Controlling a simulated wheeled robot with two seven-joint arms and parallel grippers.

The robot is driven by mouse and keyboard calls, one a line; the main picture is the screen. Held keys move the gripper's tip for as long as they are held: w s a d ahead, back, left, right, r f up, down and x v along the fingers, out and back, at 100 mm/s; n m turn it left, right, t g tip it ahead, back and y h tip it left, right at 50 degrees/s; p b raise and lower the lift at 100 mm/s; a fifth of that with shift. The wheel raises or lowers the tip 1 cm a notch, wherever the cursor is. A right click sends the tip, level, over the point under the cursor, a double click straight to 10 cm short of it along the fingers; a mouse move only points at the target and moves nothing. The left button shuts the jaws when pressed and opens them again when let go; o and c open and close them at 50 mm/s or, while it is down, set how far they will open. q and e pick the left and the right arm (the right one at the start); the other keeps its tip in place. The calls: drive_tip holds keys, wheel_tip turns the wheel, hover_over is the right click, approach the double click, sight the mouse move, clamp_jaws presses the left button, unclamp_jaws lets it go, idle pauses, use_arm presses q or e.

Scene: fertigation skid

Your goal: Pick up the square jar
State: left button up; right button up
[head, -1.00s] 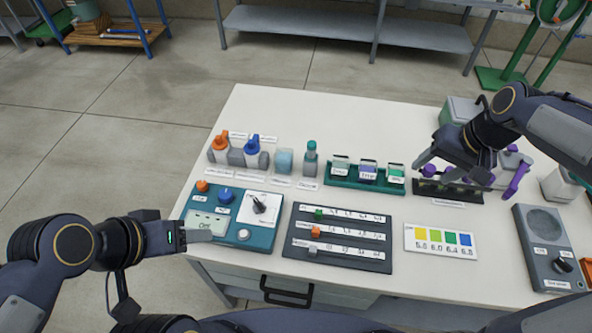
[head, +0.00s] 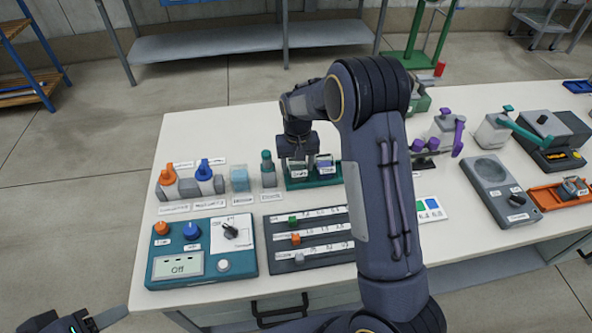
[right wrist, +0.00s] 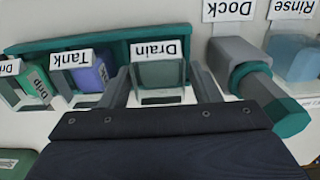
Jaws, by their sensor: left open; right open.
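My right gripper (head: 298,160) is open, pointing down at the left part of the green rack (head: 299,184), to the right of that jar. In the right wrist view its fingers (right wrist: 161,88) stand on either side of a clear, square-sided container labelled "Drain" (right wrist: 158,74); contact cannot be told. My left gripper (head: 97,321) is open and empty at the lower left.
"Tank" (right wrist: 92,72) and "Drip" (right wrist: 38,85) containers sit beside "Drain" in the rack. A teal control box (head: 203,252) and a dark slider panel (head: 308,237) lie in front. My right arm hides the table's middle.

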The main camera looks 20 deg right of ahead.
wheel_tip(320, 180, down, 2)
drive_tip(key=shift+f, duration=0.2)
drive_tip(key=c, duration=0.8)
drive_tip(key=shift+r, duration=0.15)
